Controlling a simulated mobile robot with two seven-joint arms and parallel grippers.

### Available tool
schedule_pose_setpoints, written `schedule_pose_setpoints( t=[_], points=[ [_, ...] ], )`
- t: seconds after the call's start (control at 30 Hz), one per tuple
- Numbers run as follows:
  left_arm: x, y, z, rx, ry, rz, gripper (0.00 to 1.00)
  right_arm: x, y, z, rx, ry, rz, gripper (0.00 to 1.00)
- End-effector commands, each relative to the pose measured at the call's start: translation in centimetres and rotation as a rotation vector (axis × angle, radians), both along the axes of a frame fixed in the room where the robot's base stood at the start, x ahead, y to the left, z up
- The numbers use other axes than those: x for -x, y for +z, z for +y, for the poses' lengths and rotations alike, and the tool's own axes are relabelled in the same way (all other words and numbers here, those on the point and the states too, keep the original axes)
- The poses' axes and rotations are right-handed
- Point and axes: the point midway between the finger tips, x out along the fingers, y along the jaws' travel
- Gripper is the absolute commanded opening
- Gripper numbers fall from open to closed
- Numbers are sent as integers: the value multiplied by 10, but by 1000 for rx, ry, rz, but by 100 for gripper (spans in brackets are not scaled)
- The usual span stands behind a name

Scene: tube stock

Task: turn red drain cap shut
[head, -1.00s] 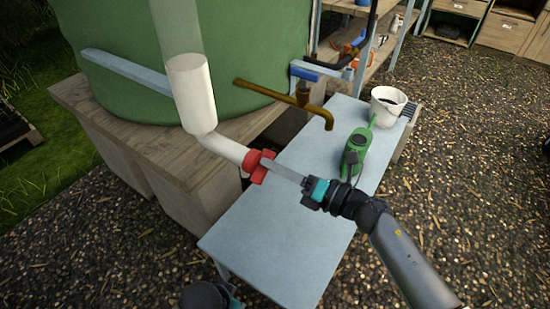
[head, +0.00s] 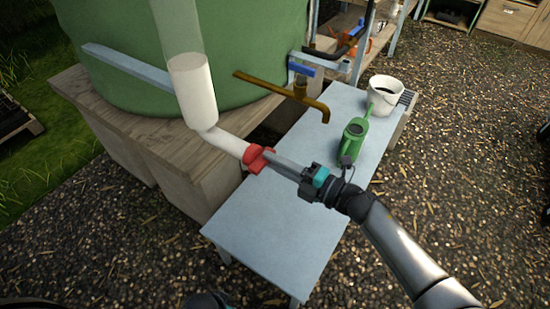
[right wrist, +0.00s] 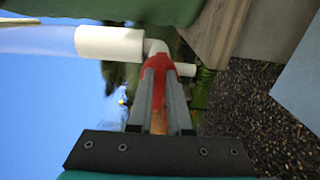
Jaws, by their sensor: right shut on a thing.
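The red drain cap (head: 256,159) sits on the end of the white pipe (head: 219,141) that comes down in front of the green tank. My right gripper (head: 270,157) is shut on the cap, its long fingers reaching in from the right. In the right wrist view the red cap (right wrist: 158,66) shows between the two fingertips (right wrist: 160,80), with the white pipe elbow just beyond. My left gripper cannot be made out; only a dark part of my body shows at the bottom edge of the head view.
A pale blue table (head: 270,228) lies below the cap. Gravel ground to the right is open.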

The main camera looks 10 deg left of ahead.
Motion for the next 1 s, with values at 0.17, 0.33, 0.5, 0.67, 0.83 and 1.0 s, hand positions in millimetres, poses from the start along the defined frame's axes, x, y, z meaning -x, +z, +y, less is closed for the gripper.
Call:
schedule_pose_setpoints(
  t=[0.17,0.33,0.5,0.67,0.83,1.0],
  points=[
    [1,-2,1,-1,-1,0,44,0,-1,0,-6,0,22,0],
    [1,-2,1,-1,-1,0,44,0,-1,0,-8,0,26,0],
    [2,-2,1,-1,0,1,44,1,-2,0,-8,0,26,0],
    [2,-2,1,-1,0,1,44,0,-1,0,-8,0,24,32],
    [2,-2,1,-1,0,1,44,0,-1,0,-7,0,23,48],
    [1,-2,1,-1,0,1,44,0,-1,0,-8,0,22,48]
  ],
)
